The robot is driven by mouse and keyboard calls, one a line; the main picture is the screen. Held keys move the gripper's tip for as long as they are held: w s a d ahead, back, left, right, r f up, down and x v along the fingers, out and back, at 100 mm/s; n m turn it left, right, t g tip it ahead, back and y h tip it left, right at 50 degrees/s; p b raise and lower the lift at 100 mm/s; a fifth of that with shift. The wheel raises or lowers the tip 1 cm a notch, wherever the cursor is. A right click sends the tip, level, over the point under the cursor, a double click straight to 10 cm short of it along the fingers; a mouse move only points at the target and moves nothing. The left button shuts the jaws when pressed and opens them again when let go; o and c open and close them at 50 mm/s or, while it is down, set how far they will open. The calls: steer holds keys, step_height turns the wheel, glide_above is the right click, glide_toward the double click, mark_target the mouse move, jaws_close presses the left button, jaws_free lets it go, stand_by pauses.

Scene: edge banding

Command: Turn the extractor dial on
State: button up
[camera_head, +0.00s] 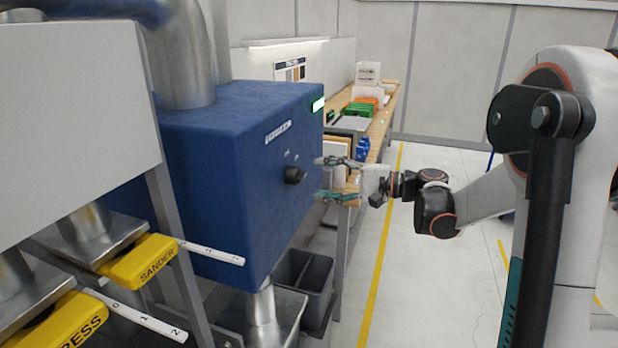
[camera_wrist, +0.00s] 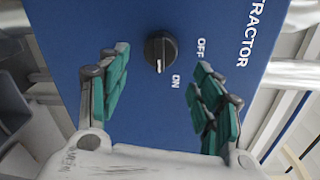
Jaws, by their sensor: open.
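The blue extractor box (camera_head: 225,150) fills the middle left of the head view, and its panel also backs the wrist view. A black round dial (camera_head: 294,175) sticks out of its face. In the wrist view the dial (camera_wrist: 160,50) has a white mark pointing down the picture, nearer the ON label (camera_wrist: 175,82) than the OFF label (camera_wrist: 200,47). My gripper (camera_head: 318,178) is open and empty in front of the panel, with its green-padded fingers spread on either side of the dial's line. No finger visibly touches the dial.
Yellow SANDER (camera_head: 140,262) and PRESS (camera_head: 52,322) gate handles sit at lower left. A wooden bench (camera_head: 385,110) with boxes and a blue bottle (camera_head: 362,148) runs behind my gripper. Grey bins (camera_head: 303,280) stand below the box.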

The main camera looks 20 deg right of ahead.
steer(key=v, duration=0.5)
steer(key=shift+s+d, duration=0.25)
steer(key=shift+d, duration=0.05)
